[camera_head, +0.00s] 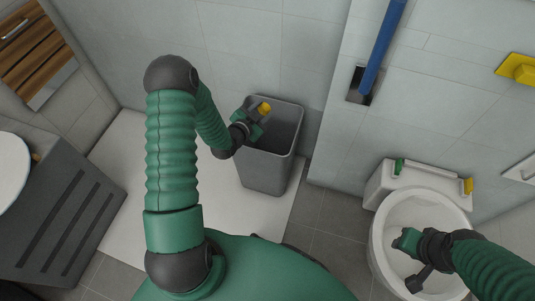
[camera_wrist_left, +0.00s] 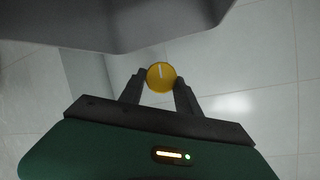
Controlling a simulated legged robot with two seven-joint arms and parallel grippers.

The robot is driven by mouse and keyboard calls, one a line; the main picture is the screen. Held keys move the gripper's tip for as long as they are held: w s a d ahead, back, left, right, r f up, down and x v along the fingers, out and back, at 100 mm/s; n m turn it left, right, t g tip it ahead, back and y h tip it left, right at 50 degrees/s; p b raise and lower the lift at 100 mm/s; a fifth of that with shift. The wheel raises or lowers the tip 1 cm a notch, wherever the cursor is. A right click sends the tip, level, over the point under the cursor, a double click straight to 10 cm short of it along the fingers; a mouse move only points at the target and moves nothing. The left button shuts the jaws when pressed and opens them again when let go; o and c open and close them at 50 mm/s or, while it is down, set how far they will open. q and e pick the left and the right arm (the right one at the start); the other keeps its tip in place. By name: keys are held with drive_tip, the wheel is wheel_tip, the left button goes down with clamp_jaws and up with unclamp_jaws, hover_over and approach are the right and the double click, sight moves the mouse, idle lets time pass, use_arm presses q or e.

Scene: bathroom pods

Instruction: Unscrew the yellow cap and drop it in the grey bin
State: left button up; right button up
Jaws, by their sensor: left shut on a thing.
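The yellow cap (camera_head: 264,107) is held between the fingertips of my left gripper (camera_head: 256,112). In the left wrist view the round yellow cap (camera_wrist_left: 161,77) shows a pale line on its face, with a finger (camera_wrist_left: 161,88) on each side. The grey bin (camera_head: 267,173) stands open against the wall. In the head view my left gripper and the cap overlap the bin's opening near its back left rim. The grey bin (camera_wrist_left: 110,22) also fills the top of the left wrist view. My right gripper (camera_head: 399,240) is over the toilet; its fingers are unclear.
A toilet (camera_head: 378,247) stands at the right, with a small green item (camera_head: 399,166) and a yellow one (camera_head: 468,185) on its cistern. A grey cabinet (camera_head: 62,215) with a white basin (camera_head: 10,170) is at the left. A blue bar (camera_head: 383,42) rises along the wall.

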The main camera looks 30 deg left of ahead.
use_arm(q)
drive_tip(key=shift+a, duration=0.25)
drive_tip(key=o, duration=1)
drive_tip(key=shift+a+f, duration=0.3)
drive_tip(key=shift+a, duration=0.2)
drive_tip(key=shift+c, duration=0.2)
drive_tip(key=shift+d+r, duration=0.2)
drive_tip(key=shift+d, duration=0.2)
drive_tip(key=shift+s+r, duration=0.1)
drive_tip(key=shift+s, duration=0.05)
drive_tip(key=p+v, duration=0.7)
drive_tip(key=v, duration=0.9)
drive_tip(key=shift+s+r, duration=0.2)
drive_tip(key=shift+s, duration=0.15)
use_arm(e)
drive_tip(key=w+v, duration=0.1)
drive_tip(key=v, duration=0.6)
drive_tip(key=shift+w+a+r, duration=0.3)
drive_tip(key=shift+a, duration=0.2)
